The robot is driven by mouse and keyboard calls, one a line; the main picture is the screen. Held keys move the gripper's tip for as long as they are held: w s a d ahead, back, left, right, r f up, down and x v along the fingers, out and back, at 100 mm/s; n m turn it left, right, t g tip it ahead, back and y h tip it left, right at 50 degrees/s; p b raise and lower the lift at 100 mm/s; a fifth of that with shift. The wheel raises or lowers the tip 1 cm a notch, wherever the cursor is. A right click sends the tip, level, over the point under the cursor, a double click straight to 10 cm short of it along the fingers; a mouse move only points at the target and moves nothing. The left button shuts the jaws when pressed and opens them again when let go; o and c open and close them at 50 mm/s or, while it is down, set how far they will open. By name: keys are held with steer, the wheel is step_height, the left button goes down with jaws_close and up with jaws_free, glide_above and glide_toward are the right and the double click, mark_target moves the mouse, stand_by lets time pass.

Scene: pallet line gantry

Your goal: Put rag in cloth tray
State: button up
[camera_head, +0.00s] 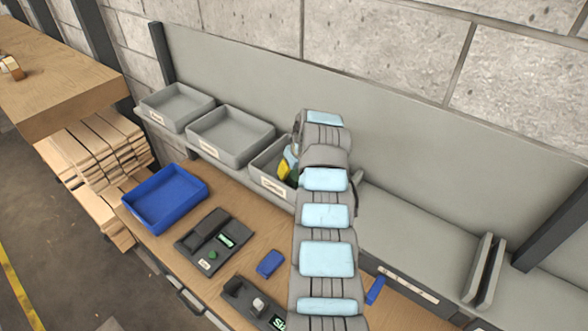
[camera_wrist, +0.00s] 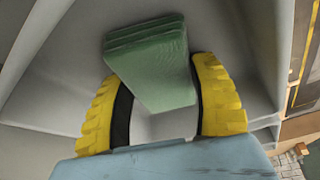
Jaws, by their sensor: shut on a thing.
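The green folded rag (camera_wrist: 150,62) is between the two yellow fingers of my gripper (camera_wrist: 160,75) in the wrist view. My gripper is shut on it. In the head view my gripper (camera_head: 285,171) is over or inside the third grey tray (camera_head: 262,173), with a bit of the green rag (camera_head: 293,177) showing beside the yellow finger. This tray has a label on its front, too small to read surely. My arm hides its right part. I cannot tell whether the rag touches the tray floor; grey tray walls surround it in the wrist view.
Two more grey trays, left (camera_head: 177,106) and middle (camera_head: 231,136), stand on the same shelf. A blue bin (camera_head: 165,198), a dark device (camera_head: 214,240) and a small blue block (camera_head: 270,263) are on the wooden bench below. The shelf right of my arm is mostly clear.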

steer(key=shift+f, duration=0.1)
steer(key=shift+f, duration=0.15)
steer(key=o, duration=1.2)
steer(key=shift+r, duration=0.3)
steer(key=shift+b+v, duration=1.25)
steer(key=shift+v, duration=4.65)
